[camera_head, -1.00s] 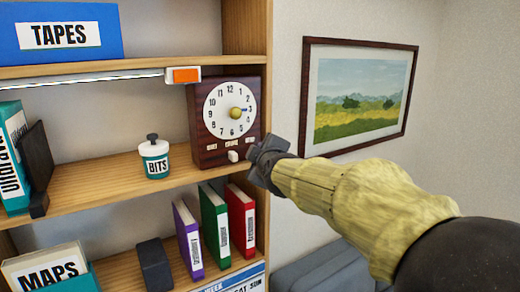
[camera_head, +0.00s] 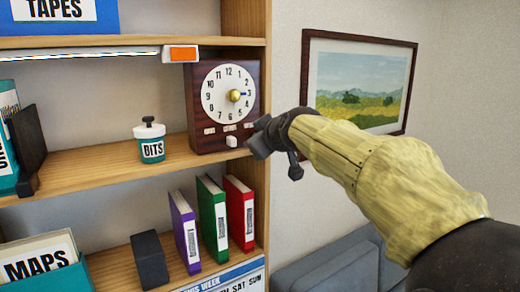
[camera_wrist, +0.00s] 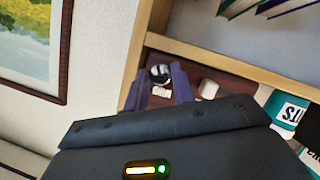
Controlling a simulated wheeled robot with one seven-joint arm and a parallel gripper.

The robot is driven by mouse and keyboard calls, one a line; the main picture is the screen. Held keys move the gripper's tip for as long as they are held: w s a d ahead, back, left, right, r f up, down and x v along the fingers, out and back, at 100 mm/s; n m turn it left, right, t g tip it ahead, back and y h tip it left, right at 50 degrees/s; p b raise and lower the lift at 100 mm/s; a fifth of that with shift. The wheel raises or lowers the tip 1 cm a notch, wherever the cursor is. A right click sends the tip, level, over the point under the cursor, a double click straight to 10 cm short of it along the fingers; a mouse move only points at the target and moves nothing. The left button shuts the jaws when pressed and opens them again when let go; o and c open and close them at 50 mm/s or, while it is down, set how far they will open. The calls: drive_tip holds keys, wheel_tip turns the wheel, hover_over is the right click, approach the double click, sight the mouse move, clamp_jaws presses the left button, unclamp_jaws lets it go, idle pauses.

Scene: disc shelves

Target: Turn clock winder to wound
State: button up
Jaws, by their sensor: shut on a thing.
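The brown clock (camera_head: 192,105) stands upright on the middle shelf, with a white dial, a yellow centre knob and a blue pointer toward 3. Small white labels and a white knob (camera_head: 232,141) are on its lower front; the white knob also shows in the wrist view (camera_wrist: 207,88). My gripper (camera_head: 258,139) is at the clock's lower right corner and hides part of it. In the wrist view, its fingers (camera_wrist: 159,86) are on both sides of a shiny round knob (camera_wrist: 160,73), which seems to be the clock winder. The label wording is too small to read.
The BITS jar (camera_head: 151,143) stands left of the clock on the shelf (camera_head: 105,172). The shelf's right upright (camera_head: 260,30) is close to my gripper. Purple, green and red books (camera_head: 239,212) stand below. A framed picture (camera_head: 360,82) hangs on the wall behind my arm.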

drive_tip(key=m+y+b, duration=0.1)
drive_tip(key=m+g+b, duration=0.1)
drive_tip(key=m, duration=0.1)
drive_tip(key=shift+w+d+f+m+g+y+b, duration=0.1)
drive_tip(key=shift+d+f+m+g+y+b, duration=0.05)
drive_tip(key=shift+m+g+y+b, duration=0.2)
idle(0.3)
drive_tip(key=o, duration=0.7)
drive_tip(key=b+v, duration=0.4)
drive_tip(key=v, duration=1.3)
drive_tip(key=shift+d, duration=0.3)
